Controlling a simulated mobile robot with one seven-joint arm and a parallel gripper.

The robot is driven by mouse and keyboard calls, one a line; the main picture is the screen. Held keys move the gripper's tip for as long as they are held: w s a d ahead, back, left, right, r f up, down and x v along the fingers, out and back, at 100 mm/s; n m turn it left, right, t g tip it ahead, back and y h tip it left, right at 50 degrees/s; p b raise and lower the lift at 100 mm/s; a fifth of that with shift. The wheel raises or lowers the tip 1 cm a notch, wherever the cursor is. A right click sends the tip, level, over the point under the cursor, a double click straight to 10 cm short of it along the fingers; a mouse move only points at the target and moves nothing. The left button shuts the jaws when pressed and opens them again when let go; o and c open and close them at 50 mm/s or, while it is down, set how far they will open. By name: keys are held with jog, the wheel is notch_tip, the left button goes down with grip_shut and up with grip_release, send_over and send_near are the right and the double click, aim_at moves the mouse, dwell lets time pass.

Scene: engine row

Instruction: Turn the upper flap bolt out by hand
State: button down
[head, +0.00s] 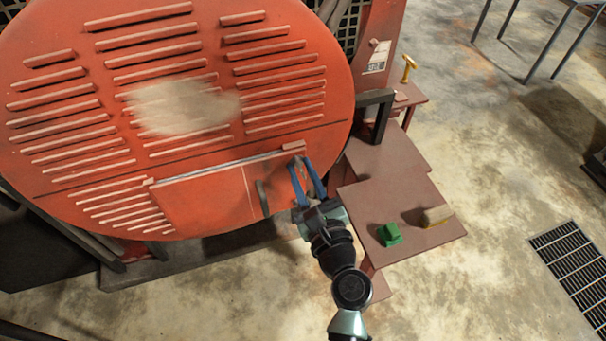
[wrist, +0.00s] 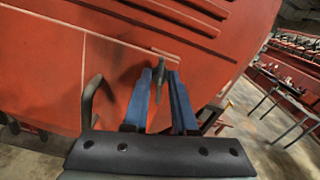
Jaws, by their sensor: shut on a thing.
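The large round orange-red cover (head: 60,50) carries a flap (head: 205,195) low on its face. The flap has a dark curved handle (head: 262,198) near its right end, which also shows in the wrist view (wrist: 90,98). My gripper (head: 299,163) is at the flap's upper right corner, its blue fingers pointing at the cover. In the wrist view, a small dark bolt (wrist: 160,74) sits between the blue fingertips, and the gripper is shut on it. The bolt's inner end is hard to make out. In the head view the fingers mostly hide it.
Right of my gripper stands a brownish-red table (head: 425,198) with a green block (head: 389,234) and a pale cylinder (head: 437,215). A yellow T-shaped thing (head: 408,68) stands farther back. A floor grate (head: 575,265) lies at the right. The floor between is clear.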

jog(key=n+b, duration=0.3)
jog(key=n, duration=0.1)
jog(key=n+b, duration=0.3)
jog(key=n, duration=0.1)
jog(key=n+b, duration=0.3)
jog(key=n, duration=0.1)
jog(key=shift+s+a+f+n, duration=0.2)
jog(key=shift+f+n, duration=0.1)
jog(key=shift+n, duration=0.1)
jog(key=n+b, duration=0.4)
jog(key=shift+n, duration=0.3)
jog(key=n+b, duration=0.3)
jog(key=shift+f+n, duration=0.1)
jog(key=shift+n, duration=0.2)
jog(key=n+b, duration=0.4)
jog(key=shift+w+n, duration=0.1)
jog(key=shift+n, duration=0.2)
jog(key=shift+d+n+b, duration=0.2)
jog(key=shift+n+b, duration=2.65)
jog(key=shift+n, duration=0.85)
